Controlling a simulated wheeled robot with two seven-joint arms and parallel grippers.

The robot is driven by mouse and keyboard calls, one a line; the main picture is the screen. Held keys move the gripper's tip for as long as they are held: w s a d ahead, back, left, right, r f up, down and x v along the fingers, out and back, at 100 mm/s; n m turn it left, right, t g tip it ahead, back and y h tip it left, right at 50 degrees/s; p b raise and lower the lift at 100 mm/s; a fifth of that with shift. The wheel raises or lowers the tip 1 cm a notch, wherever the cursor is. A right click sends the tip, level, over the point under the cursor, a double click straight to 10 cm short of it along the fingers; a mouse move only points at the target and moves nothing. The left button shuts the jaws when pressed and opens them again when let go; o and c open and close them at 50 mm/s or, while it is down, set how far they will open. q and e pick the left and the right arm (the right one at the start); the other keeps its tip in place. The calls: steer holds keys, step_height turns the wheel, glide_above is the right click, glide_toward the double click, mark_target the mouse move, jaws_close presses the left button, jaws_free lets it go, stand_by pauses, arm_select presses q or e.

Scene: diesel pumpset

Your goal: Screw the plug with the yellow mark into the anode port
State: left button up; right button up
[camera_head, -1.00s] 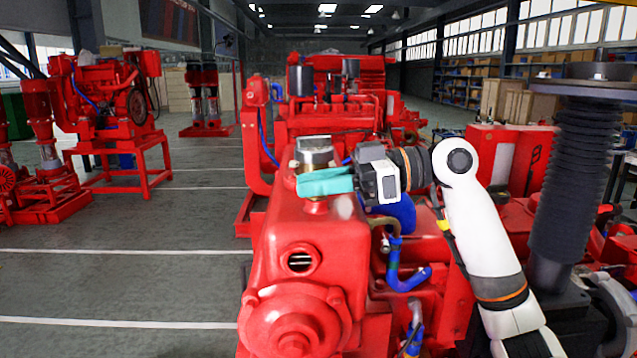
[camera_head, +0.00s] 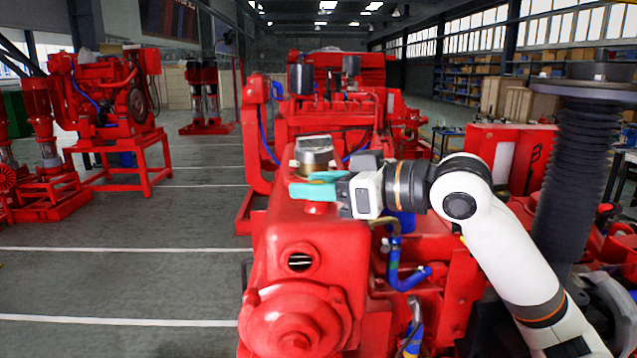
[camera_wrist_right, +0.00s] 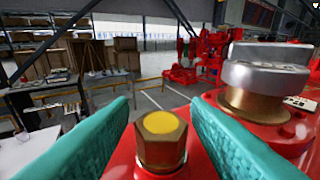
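The brass hex plug with the yellow mark (camera_wrist_right: 161,138) stands upright at the red casing in the right wrist view. My right gripper (camera_wrist_right: 160,120) is open, with one teal finger on each side of the plug and a visible gap to each. In the head view my right gripper (camera_head: 316,188) is low over the top of the red casing (camera_head: 312,232), just in front of the silver cap; the plug is not discernible there. The anode port is not clearly identifiable, and whether the plug's thread sits in it is hidden. My left gripper is out of view.
The silver cap on a brass neck (camera_wrist_right: 265,80) rises close to the right finger; it also shows in the head view (camera_head: 314,152). A round opening (camera_head: 300,261) is in the casing front. Blue hoses (camera_head: 405,275) run at the right.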

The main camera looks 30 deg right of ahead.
steer(key=shift+y, duration=0.3)
steer(key=n+g+y, duration=0.1)
steer(key=n+g+y+p, duration=0.1)
steer(key=n+g+y, duration=0.1)
steer(key=shift+d+r+n+g, duration=0.15)
steer(key=shift+r+n+g, duration=0.05)
steer(key=shift+n+g, duration=0.1)
steer(key=shift+n+g+y+p, duration=0.45)
steer(key=shift+n+g+y, duration=0.45)
steer(key=shift+n+g, duration=0.15)
steer(key=shift+f+g, duration=0.1)
steer(key=shift+g, duration=0.15)
jaws_close()
